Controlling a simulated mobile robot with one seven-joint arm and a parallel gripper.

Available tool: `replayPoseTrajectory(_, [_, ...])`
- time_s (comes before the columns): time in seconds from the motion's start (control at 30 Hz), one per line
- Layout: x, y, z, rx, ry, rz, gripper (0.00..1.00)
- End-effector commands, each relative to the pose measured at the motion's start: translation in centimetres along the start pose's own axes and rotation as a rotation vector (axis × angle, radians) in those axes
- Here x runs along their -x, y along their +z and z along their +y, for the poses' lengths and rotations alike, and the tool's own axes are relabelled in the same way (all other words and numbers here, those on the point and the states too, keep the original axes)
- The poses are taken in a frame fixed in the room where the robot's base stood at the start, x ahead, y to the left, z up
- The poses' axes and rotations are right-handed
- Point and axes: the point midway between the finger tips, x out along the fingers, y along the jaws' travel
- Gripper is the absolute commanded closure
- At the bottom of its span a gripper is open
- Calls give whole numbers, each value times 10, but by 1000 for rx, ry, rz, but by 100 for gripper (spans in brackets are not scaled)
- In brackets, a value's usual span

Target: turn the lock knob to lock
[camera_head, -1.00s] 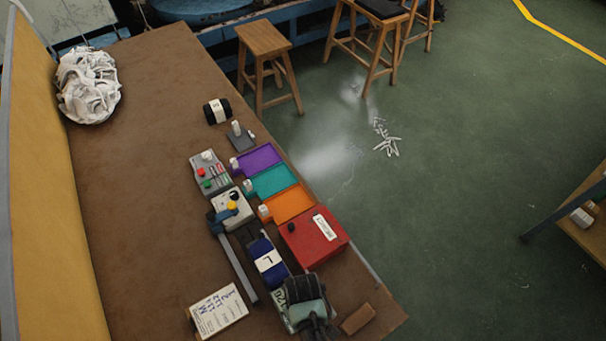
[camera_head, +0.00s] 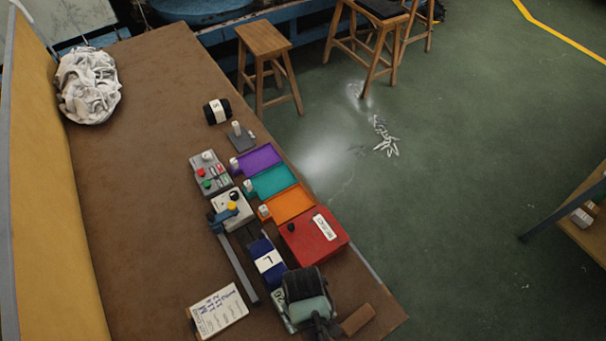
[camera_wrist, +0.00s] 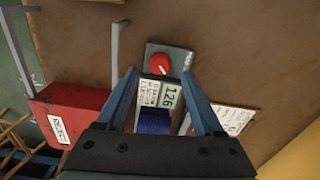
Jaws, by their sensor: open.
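In the wrist view a round red knob (camera_wrist: 160,64) with a small pale mark sits on a dark grey panel (camera_wrist: 181,54). I cannot tell whether the fingers touch the knob. In the head view my arm's dark end (camera_head: 304,285) is over the near right part of the table and hides most of the unit under it.
A red box (camera_head: 313,236) with a black knob stands close by; it also shows in the wrist view (camera_wrist: 75,100). A blue roll marked L (camera_head: 268,260), a written card (camera_head: 218,311), coloured trays (camera_head: 289,204) and a brown block (camera_head: 358,319) are near.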

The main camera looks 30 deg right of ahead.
Motion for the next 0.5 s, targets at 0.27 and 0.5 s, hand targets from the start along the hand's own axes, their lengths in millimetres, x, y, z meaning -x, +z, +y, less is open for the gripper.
replayPoseTrajectory(0.27, [53, 0, 0, 0, 1, 3, 31])
replayPoseTrajectory(0.5, [82, 0, 0, 0, 0, 2, 31])
